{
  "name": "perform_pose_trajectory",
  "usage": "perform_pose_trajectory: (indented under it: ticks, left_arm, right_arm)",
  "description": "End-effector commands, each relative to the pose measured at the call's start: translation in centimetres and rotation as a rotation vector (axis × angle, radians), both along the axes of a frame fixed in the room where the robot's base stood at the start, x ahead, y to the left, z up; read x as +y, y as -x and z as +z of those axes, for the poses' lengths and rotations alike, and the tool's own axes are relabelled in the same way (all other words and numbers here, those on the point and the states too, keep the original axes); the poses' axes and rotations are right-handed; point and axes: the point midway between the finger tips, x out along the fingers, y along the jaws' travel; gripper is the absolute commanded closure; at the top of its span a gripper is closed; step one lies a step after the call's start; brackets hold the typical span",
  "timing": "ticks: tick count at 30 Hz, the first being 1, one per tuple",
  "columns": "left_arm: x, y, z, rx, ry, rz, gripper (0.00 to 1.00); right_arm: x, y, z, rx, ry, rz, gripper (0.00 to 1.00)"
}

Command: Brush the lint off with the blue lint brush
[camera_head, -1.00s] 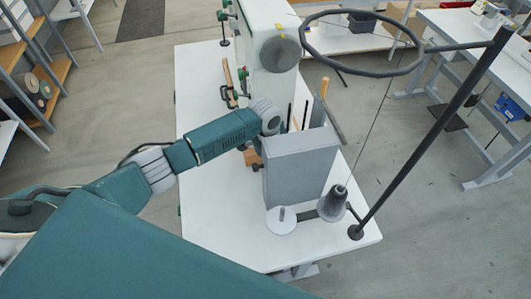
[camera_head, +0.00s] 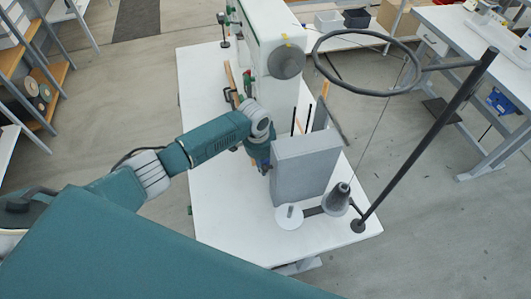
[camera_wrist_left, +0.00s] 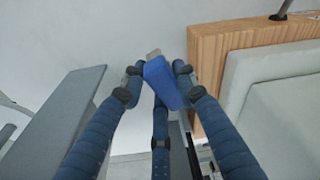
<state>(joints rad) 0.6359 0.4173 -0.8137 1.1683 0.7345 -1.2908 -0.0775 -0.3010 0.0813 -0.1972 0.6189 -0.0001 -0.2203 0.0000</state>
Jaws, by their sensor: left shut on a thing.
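In the left wrist view, the blue lint brush (camera_wrist_left: 164,82) is held between the blue fingers of my left gripper (camera_wrist_left: 158,85). Its pale end points up in that picture. In the head view, my left gripper (camera_head: 262,166) is over the white table, just left of the grey box-shaped housing (camera_head: 303,167); the brush is hard to make out there. No lint can be made out. My right gripper is in neither view.
The tall pale machine (camera_head: 272,50) stands behind my left wrist. A grey thread cone (camera_head: 337,200) and a dark pole with a ring (camera_head: 425,138) stand at the table's right. A wood-edged block (camera_wrist_left: 209,60) is close right of the fingers. The front-left of the white table (camera_head: 222,215) is clear.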

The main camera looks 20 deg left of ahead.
Motion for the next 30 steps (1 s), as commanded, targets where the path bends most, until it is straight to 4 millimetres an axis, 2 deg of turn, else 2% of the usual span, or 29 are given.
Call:
perform_pose_trajectory:
  ticks: [1,4,12,30]
  left_arm:
    - [0.0,0.0,1.0,0.0,0.0,0.001,0.92]
    - [0.1,0.0,1.8,0.001,0.0,0.002,0.92]
    - [0.3,-0.5,3.9,-0.001,0.0,0.006,0.92]
    - [0.4,-0.6,4.2,0.0,0.0,0.006,0.92]
  right_arm:
    - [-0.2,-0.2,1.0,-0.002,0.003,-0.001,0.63]
    - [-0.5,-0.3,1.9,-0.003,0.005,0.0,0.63]
    - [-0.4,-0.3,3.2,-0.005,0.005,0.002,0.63]
    - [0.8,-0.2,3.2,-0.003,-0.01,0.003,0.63]
